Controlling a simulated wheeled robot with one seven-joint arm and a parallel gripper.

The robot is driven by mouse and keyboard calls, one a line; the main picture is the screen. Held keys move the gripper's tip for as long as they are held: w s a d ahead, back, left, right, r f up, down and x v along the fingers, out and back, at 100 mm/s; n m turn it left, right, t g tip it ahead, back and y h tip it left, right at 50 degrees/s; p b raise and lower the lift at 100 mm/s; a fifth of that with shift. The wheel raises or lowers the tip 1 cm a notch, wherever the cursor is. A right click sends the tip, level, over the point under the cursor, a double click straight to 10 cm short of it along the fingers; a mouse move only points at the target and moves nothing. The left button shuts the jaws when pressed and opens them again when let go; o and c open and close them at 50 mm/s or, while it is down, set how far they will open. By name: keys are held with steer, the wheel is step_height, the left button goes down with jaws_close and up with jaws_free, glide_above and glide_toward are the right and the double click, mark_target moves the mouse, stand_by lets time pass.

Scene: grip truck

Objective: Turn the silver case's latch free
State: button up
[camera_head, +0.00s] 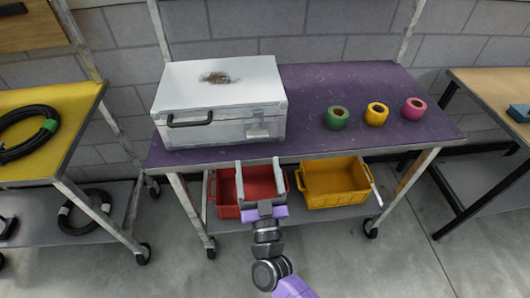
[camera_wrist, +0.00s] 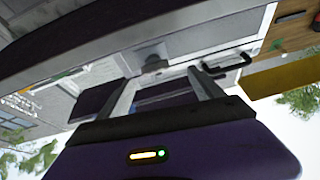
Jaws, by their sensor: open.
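The silver case (camera_head: 222,100) stands shut on the purple table, with a brown stain on its lid and a dark handle (camera_head: 190,120) on its front. A small latch (camera_head: 257,131) is on the front face, right of the handle. My gripper (camera_head: 258,164) is open and empty, in front of the case below the latch in the picture. In the wrist view the case appears turned over, with the grey latch (camera_wrist: 155,64) just beyond and between my open fingers (camera_wrist: 163,78) and the handle (camera_wrist: 230,64) to the right. The fingers look apart from the latch; its exact turn is unclear.
Green (camera_head: 337,117), yellow (camera_head: 376,114) and pink (camera_head: 414,110) tape rolls stand on the purple table (camera_head: 305,88), right of the case. A red bin (camera_head: 227,190) and a yellow bin (camera_head: 334,184) sit on the shelf below. A yellow-topped cart (camera_head: 60,155) stands left.

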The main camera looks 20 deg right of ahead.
steer(key=shift+h, duration=0.4)
steer(key=x, duration=0.5)
steer(key=d+x, duration=0.1)
steer(key=x, duration=0.2)
steer(key=shift+s+a+p, duration=0.1)
steer(key=shift+s+p, duration=0.1)
steer(key=shift+p, duration=0.15)
steer(key=shift+c, duration=0.5)
steer(key=c, duration=1.3)
